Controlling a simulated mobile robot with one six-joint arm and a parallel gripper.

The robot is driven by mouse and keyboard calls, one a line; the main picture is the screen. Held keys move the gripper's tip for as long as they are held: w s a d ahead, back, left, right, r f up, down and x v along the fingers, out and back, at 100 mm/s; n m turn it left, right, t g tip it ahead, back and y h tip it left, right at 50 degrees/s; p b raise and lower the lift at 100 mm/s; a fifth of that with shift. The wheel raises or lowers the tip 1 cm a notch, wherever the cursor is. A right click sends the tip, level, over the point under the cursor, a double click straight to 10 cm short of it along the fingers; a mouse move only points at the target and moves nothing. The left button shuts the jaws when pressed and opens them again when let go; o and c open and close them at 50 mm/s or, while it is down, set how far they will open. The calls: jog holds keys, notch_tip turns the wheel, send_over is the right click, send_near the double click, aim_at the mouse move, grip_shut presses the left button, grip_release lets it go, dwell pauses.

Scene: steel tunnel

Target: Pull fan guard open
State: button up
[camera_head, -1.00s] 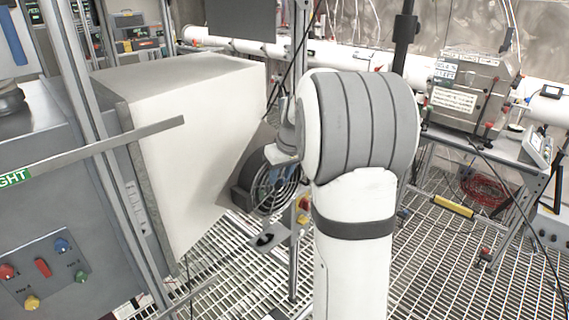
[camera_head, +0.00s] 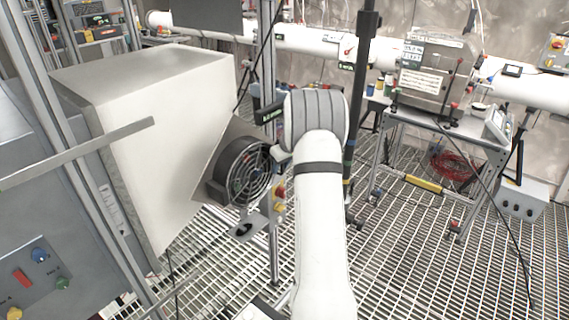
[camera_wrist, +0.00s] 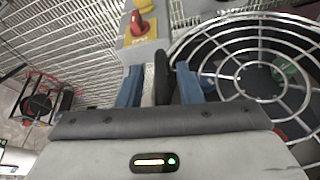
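The fan guard (camera_head: 250,175), a round wire grille of concentric rings, sits on the front of a dark fan housing (camera_head: 212,190) beside a large white box. In the wrist view the guard (camera_wrist: 256,97) fills the right side, close to my gripper (camera_wrist: 158,70). My gripper's two blue fingers are apart, to the left of the rings. A dark upright piece (camera_wrist: 163,78) and a pale strip show between the fingers; I cannot tell whether the fingers touch them. In the head view my arm's wrist hides most of the gripper, just right of the guard.
A red and yellow switch (camera_wrist: 140,23) on a grey box lies just beyond the fingertips. A metal post (camera_head: 273,230) stands beside the fan. The white box (camera_head: 170,140) is to the left. Open grating floor (camera_head: 400,260) lies to the right.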

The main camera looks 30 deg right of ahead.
jog(key=shift+w+f, duration=0.2)
jog(key=shift+f, duration=0.25)
jog(key=shift+a, duration=0.1)
jog(key=shift+c, duration=0.3)
jog(key=shift+r, duration=0.1)
grip_shut()
